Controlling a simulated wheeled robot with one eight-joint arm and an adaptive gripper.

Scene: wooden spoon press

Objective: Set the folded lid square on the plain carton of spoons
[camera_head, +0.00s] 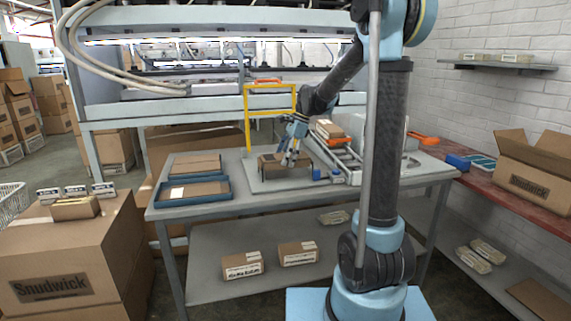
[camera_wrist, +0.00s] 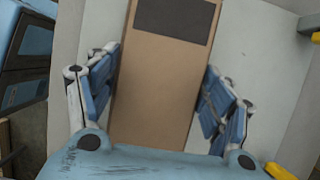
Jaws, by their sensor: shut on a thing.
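My gripper (camera_head: 290,160) is over the grey work plate on the table, pointing down. In the wrist view its two fingers (camera_wrist: 165,105) stand on either side of a long brown cardboard piece (camera_wrist: 155,90), which looks like the folded lid, with a dark rectangle at its far end. My gripper is shut on it. In the head view brown cardboard (camera_head: 270,164) shows under and beside the fingers, partly hidden by them. I cannot tell the lid from the plain carton there, nor whether the two touch or sit square.
Blue trays (camera_head: 228,190) with flat brown cardboard stand at the table's left. A yellow frame (camera_head: 247,125) rises behind the plate. A small carton (camera_head: 329,129) sits on the sloped rack to the right. Labelled cartons (camera_head: 242,265) lie on the lower shelf.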

